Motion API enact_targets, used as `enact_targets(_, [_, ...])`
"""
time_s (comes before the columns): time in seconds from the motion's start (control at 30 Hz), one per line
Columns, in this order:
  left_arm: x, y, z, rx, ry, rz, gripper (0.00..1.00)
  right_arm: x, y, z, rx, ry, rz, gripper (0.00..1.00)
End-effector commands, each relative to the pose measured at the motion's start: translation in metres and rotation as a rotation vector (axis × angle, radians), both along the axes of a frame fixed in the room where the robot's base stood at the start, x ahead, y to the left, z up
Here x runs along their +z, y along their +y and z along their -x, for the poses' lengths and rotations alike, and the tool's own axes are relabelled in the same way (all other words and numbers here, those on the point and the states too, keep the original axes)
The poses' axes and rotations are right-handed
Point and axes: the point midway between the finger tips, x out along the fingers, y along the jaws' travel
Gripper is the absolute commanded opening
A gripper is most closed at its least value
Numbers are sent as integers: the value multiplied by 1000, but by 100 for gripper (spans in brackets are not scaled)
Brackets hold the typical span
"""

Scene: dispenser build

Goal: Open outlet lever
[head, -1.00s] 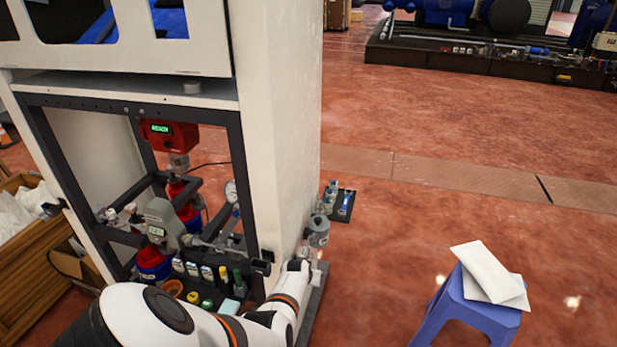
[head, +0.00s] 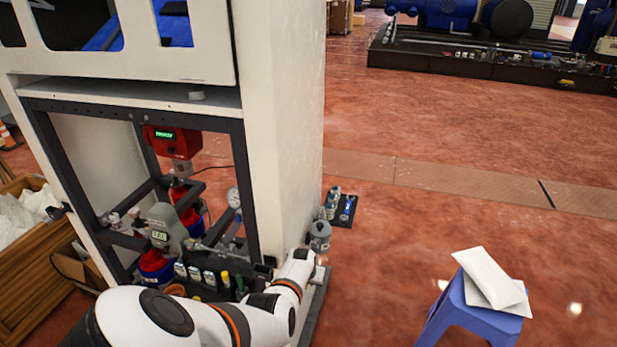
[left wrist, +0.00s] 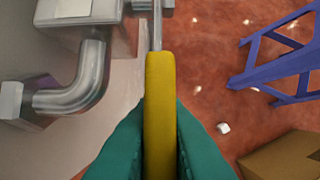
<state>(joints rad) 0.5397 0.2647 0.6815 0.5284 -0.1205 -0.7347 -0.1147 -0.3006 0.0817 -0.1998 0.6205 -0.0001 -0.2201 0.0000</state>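The outlet lever has a long yellow handle (left wrist: 160,110) on a thin metal stem, seen in the left wrist view. It runs up the middle of that picture. My left gripper (left wrist: 162,150) has teal fingers on both sides of the handle, pressed against it with no visible gap. A metal valve body and a bent grey pipe (left wrist: 82,82) are at the upper left. In the head view my left arm reaches to the cabinet's lower right corner; its fingers and the lever cannot be made out there. My right gripper is in neither view.
The white dispenser cabinet (head: 283,130) stands beside my left arm, with a red device (head: 172,140) and bottles inside its dark frame. A blue stool (head: 462,315) with white boards stands at right. Brown boxes are at left.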

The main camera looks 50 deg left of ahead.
Motion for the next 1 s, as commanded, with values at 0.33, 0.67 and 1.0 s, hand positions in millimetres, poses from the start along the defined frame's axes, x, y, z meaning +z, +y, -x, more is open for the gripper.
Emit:
enact_targets(0.33, [1, 0, 0, 0, -1, -1, 33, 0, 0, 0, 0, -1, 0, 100])
enact_targets(0.67, [29, -5, 8, -1, 0, 0, 33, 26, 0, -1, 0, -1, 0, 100])
enact_targets(1.0, [78, -15, 26, -1, -2, -3, 33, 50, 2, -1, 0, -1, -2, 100])
